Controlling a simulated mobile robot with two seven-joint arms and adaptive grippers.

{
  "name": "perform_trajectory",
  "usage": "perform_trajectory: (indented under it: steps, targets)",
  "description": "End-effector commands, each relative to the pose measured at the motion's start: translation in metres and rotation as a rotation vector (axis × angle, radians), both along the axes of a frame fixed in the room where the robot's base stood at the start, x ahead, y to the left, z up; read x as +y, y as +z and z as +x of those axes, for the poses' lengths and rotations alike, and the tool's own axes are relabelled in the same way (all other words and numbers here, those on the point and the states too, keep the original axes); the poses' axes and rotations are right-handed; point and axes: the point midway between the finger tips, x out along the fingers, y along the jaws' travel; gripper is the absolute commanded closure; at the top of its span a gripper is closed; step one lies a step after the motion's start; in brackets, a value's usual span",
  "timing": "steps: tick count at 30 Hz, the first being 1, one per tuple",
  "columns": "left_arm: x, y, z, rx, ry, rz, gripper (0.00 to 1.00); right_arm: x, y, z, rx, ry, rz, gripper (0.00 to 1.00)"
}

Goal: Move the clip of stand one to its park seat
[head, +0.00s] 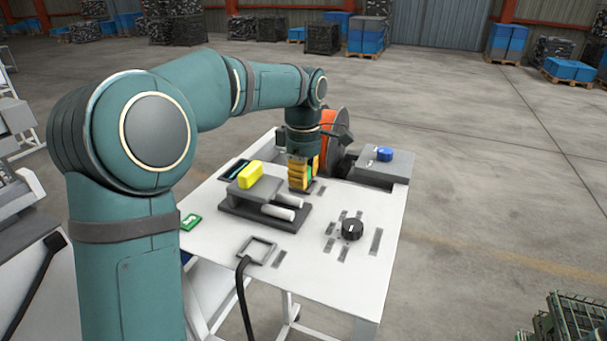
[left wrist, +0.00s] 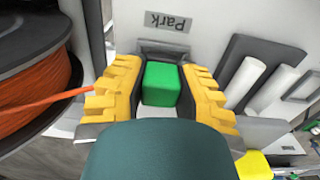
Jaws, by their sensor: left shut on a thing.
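My left gripper (head: 303,172) points down over the white table, its yellow fingers on either side of a green block, which looks like the clip (left wrist: 160,83). The fingers are shut on the clip. In the left wrist view the clip is right beside a grey fitting (left wrist: 165,48) next to a label reading "Park" (left wrist: 167,21). The fingers and the clip hide much of this fitting, and I cannot tell whether the clip is seated in it. An orange strand (left wrist: 45,101) runs from the orange spool (left wrist: 30,75) to the left-hand finger. My right gripper is not in view.
A grey stand with a yellow block (head: 251,174) and pale rollers (head: 278,213) sits close beside the gripper. The spool is behind it. A black knob (head: 352,229) and a grey box with a blue knob (head: 385,154) are to the right. A black cable (head: 241,285) hangs in front.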

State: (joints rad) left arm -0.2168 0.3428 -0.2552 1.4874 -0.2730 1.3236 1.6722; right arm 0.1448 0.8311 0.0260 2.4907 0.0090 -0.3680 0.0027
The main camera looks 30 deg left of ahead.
Motion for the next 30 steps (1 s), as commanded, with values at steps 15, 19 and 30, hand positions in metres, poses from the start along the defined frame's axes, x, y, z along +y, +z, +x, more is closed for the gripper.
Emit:
perform_trajectory:
  steps: [15,19,30]
  targets:
    - [0.000,0.001,0.000,0.000,0.000,0.000,0.43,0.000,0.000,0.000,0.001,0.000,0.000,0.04]
    - [0.000,0.009,0.000,-0.002,0.000,0.000,0.43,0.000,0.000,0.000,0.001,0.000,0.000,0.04]
    - [-0.001,0.080,0.001,-0.004,-0.001,-0.001,0.43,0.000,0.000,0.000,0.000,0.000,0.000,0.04]
